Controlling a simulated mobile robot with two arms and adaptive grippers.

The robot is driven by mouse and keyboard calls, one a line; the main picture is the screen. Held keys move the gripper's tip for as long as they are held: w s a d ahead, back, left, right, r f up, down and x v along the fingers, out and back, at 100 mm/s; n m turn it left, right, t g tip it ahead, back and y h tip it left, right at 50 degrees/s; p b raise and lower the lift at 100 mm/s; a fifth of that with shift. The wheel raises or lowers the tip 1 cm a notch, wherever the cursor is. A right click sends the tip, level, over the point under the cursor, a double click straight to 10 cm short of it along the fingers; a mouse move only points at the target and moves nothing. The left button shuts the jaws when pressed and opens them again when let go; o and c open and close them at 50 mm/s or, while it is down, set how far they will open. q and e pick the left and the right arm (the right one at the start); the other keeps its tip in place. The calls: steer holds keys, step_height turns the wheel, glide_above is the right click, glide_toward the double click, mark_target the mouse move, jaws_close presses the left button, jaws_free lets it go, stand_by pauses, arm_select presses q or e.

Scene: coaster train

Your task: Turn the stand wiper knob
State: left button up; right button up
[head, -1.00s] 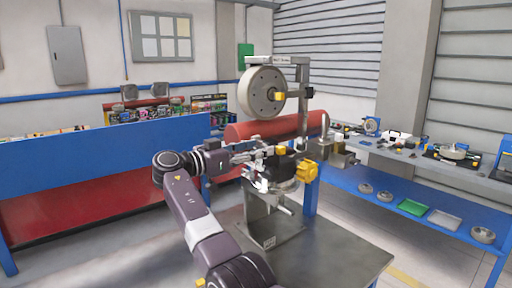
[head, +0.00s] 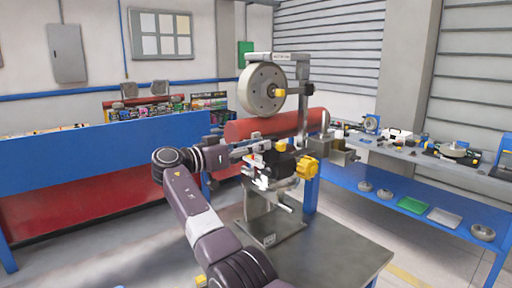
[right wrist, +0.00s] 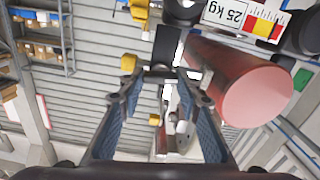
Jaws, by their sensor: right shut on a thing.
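The stand (head: 272,225) rises from a grey table, with a grey wheel (head: 262,90) at its top. A yellow lobed knob (head: 307,167) sits on its right side, beside a black block (head: 287,162). My right gripper (head: 268,153) reaches the stand's middle from the left, close to the black block and a small yellow knob (head: 280,147). In the right wrist view its two blue-padded fingers (right wrist: 160,80) converge on a small dark part, apparently the stand wiper knob, mostly hidden by the fingertips. My left gripper is not seen.
A red cylinder (head: 265,126) lies behind the stand and also shows in the right wrist view (right wrist: 240,85). A blue-framed bench (head: 415,185) with dishes and trays stands at right. A blue panel (head: 100,155) is at left. The front of the grey table (head: 330,255) is clear.

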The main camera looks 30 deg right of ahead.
steer(key=shift+w+f+n+p, duration=0.1)
steer(key=shift+n+p, duration=0.8)
steer(key=shift+n, duration=3.2)
steer(key=shift+w+n+p, duration=0.1)
steer(key=shift+n+p, duration=0.8)
steer(key=shift+n, duration=3.2)
steer(key=o, duration=1.2)
steer(key=shift+w+a+f, duration=0.1)
steer(key=shift+c, duration=0.2)
steer(key=shift+a, duration=0.1)
